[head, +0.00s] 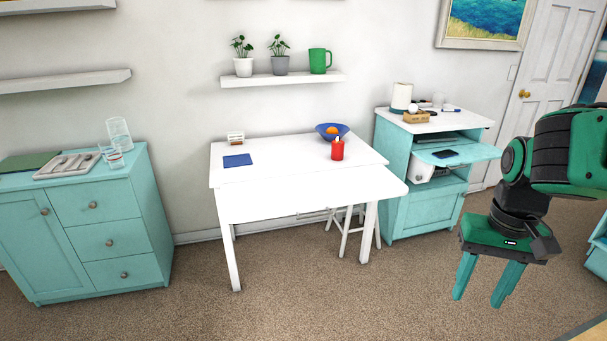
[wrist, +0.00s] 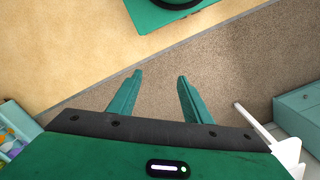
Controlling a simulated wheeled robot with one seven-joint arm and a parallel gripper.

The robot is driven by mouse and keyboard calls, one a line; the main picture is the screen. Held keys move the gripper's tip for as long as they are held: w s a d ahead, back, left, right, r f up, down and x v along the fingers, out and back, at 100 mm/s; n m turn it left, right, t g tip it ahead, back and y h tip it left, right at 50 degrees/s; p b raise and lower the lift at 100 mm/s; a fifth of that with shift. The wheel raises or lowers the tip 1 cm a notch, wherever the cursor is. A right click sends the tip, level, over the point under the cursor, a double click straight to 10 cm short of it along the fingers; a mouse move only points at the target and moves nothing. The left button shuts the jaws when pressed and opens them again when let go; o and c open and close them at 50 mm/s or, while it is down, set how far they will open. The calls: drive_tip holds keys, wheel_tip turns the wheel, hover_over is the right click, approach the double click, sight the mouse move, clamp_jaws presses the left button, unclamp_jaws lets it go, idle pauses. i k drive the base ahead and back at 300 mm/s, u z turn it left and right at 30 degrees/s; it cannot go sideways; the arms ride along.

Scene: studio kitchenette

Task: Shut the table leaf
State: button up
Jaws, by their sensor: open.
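The white table (head: 285,152) stands against the back wall in the head view. Its leaf (head: 310,192) is the white panel along the front edge, out roughly level with the top and reaching past it at the right, with a rounded corner. How the leaf is joined or held up cannot be made out. My gripper (head: 479,301) is open and empty, pointing down over the carpet to the right of the table and well apart from the leaf. The wrist view shows both fingers (wrist: 157,78) apart with only floor between them.
A white stool (head: 345,238) stands underneath. A teal cabinet (head: 425,212) with a pulled-out shelf stands right. Carpet in front is clear.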

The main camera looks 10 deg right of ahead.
sight(257, 200)
drive_tip(key=u, duration=0.3)
drive_tip(key=i, duration=1.15)
drive_tip(key=z, duration=0.25)
